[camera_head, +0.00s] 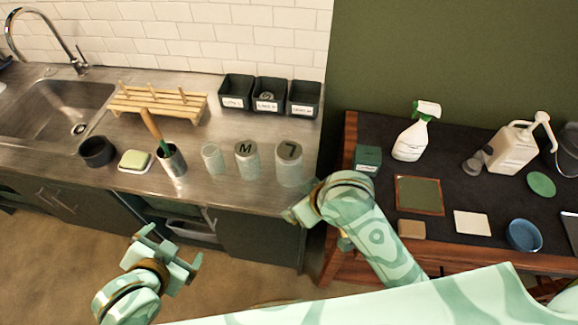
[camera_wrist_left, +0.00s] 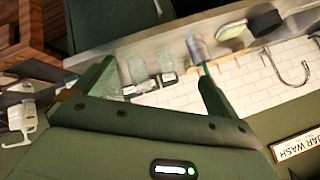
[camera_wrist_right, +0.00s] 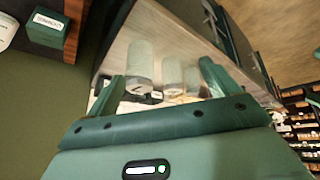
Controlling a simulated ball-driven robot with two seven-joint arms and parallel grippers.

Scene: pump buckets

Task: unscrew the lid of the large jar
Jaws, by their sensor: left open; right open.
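The large jar (camera_head: 289,168) is frosted and stands upright at the counter's right end. Its grey lid (camera_head: 290,150) is on it and bears a dark mark like a 7. A medium jar (camera_head: 246,165) with an M on its lid and a smaller jar (camera_head: 212,160) stand to its left. My right gripper (camera_head: 312,222) is open and empty, in front of the large jar and apart from it; my arm partly hides it. In the right wrist view the large jar (camera_wrist_right: 140,62) shows between the fingers. My left gripper (camera_head: 170,248) is open and empty, in front of the counter.
A cup with a brush (camera_head: 172,160), a soap dish (camera_head: 135,162) and a dark bowl (camera_head: 97,151) stand left of the jars. Labelled black bins (camera_head: 270,96) and a wooden rack (camera_head: 158,102) are behind. A dark-topped table (camera_head: 385,145) with bottles is at right.

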